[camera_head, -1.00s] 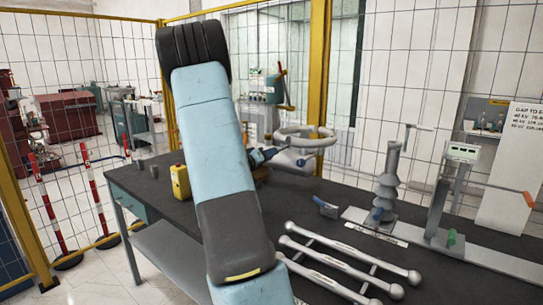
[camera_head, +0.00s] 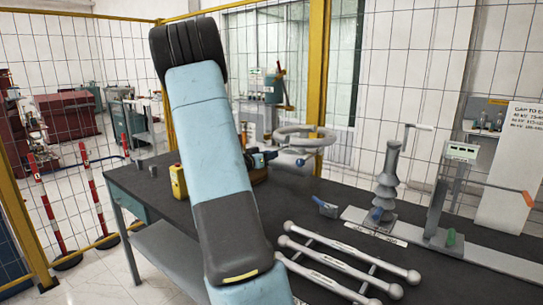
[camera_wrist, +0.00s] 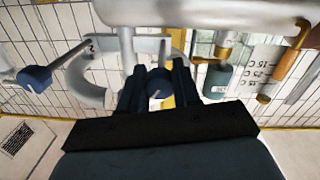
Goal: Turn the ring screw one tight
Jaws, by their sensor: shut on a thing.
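My gripper (camera_wrist: 158,88) shows in the wrist view with its two black fingers closed around a blue knob (camera_wrist: 158,80), which I take to be ring screw one, though no label shows. A second blue knob (camera_wrist: 36,78) on a thin grey rod is at the left of the wrist view, apart from the fingers. A pale grey ring (camera_wrist: 86,88) curves behind them. In the head view the ring (camera_head: 305,141) stands at the table's far side, with a blue knob (camera_head: 300,162) below it. My arm hides most of my gripper there.
The dark table (camera_head: 245,215) holds a yellow box (camera_head: 178,181) left of my arm. Several grey rods (camera_head: 330,262), a ribbed grey insulator (camera_head: 386,185) and a gauge stand (camera_head: 445,195) are to the right. A wire fence with yellow posts (camera_head: 318,75) stands behind.

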